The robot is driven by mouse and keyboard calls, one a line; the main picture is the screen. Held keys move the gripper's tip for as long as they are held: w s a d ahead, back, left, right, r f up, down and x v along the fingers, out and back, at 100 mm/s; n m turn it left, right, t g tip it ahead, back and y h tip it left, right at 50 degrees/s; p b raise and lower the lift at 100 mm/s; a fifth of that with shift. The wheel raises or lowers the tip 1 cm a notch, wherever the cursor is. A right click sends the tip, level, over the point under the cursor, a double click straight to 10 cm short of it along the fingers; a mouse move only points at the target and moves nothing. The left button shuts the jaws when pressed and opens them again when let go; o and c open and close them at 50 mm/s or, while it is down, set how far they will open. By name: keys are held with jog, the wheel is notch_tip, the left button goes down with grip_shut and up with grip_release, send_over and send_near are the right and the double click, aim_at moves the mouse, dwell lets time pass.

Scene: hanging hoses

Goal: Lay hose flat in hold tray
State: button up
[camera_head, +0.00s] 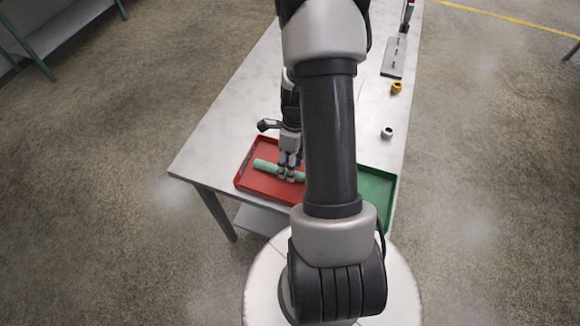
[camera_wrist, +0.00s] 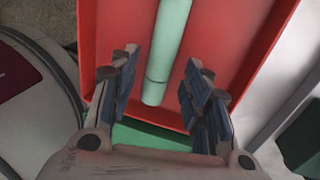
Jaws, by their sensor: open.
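The pale green hose (camera_head: 265,165) lies in the red tray (camera_head: 263,185) on the bench, running across the tray. It also shows in the wrist view (camera_wrist: 171,35), its near end reaching between my fingers. My gripper (camera_head: 289,173) is over the hose's right part, fingers pointing down. In the wrist view my gripper (camera_wrist: 160,62) is open, with a finger apart from the hose on each side. The red tray floor (camera_wrist: 232,35) shows around the hose. My arm hides the tray's right part in the head view.
A green tray (camera_head: 377,188) is right of my arm. A yellow fitting (camera_head: 396,88), a grey fitting (camera_head: 387,132) and a grey plate with pegs (camera_head: 393,58) are along the bench's right side. The bench (camera_head: 235,115) is clear left of my arm, behind the red tray.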

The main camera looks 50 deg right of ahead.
notch_tip(320, 180, up, 10)
jog(key=d+p, duration=0.2)
jog(key=p, duration=0.1)
notch_tip(320, 180, up, 8)
jog(key=r+n+h, duration=0.1)
jog(key=n, duration=0.5)
send_over(275, 171)
jog(key=s+a+r+n+t, duration=0.1)
jog(key=s+a+r+n, duration=0.2)
jog(key=a+r+n, duration=0.2)
jog(key=s+a+r+n+t, duration=0.2)
jog(key=s+a+r+n, duration=0.2)
jog(key=a+n, duration=0.3)
jog(key=s+a+r+n+t+h, duration=0.1)
jog(key=a+r+n, duration=0.5)
jog(key=n, duration=0.7)
jog(key=shift+s+a+n+t, duration=0.4)
jog(key=shift+s+t, duration=0.3)
jog(key=shift+s, duration=0.45)
